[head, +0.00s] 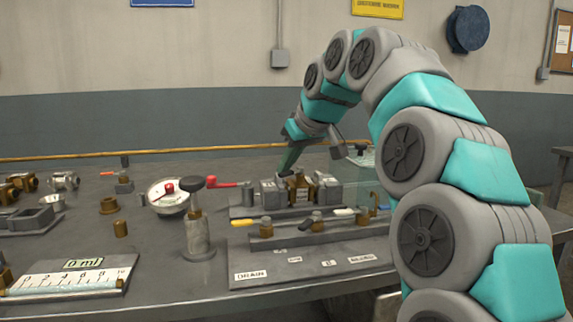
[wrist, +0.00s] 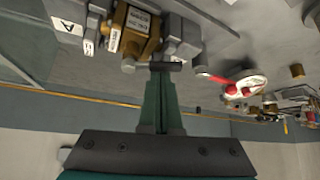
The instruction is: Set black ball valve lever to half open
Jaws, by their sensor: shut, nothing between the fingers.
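A valve rack (head: 290,238) stands on a grey board on the bench, with brass valve bodies along its bar. A small dark lever (head: 306,223) shows near its middle, probably the black one; its angle is too small to tell. My gripper (head: 283,171) is shut and empty. It points down behind the rack, at the brass and grey block assembly (head: 299,188). In the wrist view my gripper's closed fingers (wrist: 161,68) reach that brass block (wrist: 133,33); I cannot tell if they touch it.
A post with a black knob (head: 198,225) and a gauge with a red pointer (head: 168,196) stand left. A measuring scale (head: 66,277) lies front left. My arm covers the right side.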

